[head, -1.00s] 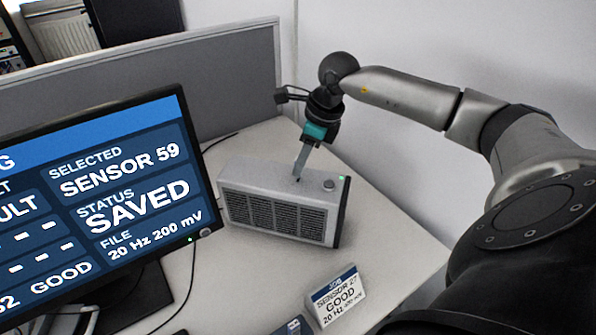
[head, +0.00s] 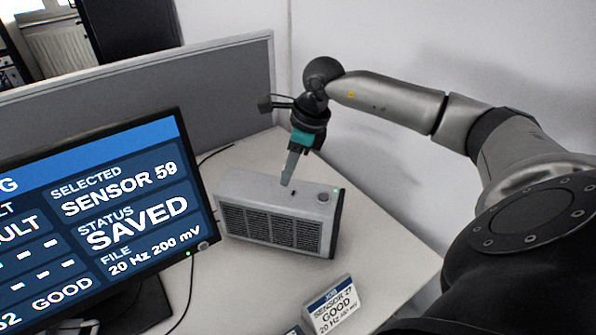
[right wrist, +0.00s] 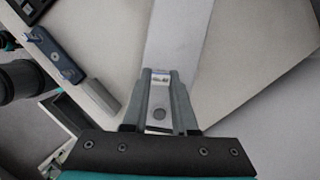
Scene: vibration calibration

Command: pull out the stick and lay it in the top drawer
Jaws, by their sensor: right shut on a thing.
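My right gripper (head: 287,183) is at the top of the grey grilled box (head: 272,226), just left of a small dark slot in its top. In the right wrist view its fingers (right wrist: 158,98) are shut on the stick (right wrist: 158,76). The stick's bright metal end shows between the fingertips, and its body is mostly hidden by them. In the head view the stick is too small to make out. I cannot clearly identify the top drawer in either view. My left gripper is not in view.
A monitor (head: 100,225) reading "SAVED" stands at the left. A job card (head: 331,305) reading "SENSOR 27 GOOD" stands in front of the box. A grey partition (head: 215,85) runs behind the desk. The desk right of the box (head: 385,240) is clear.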

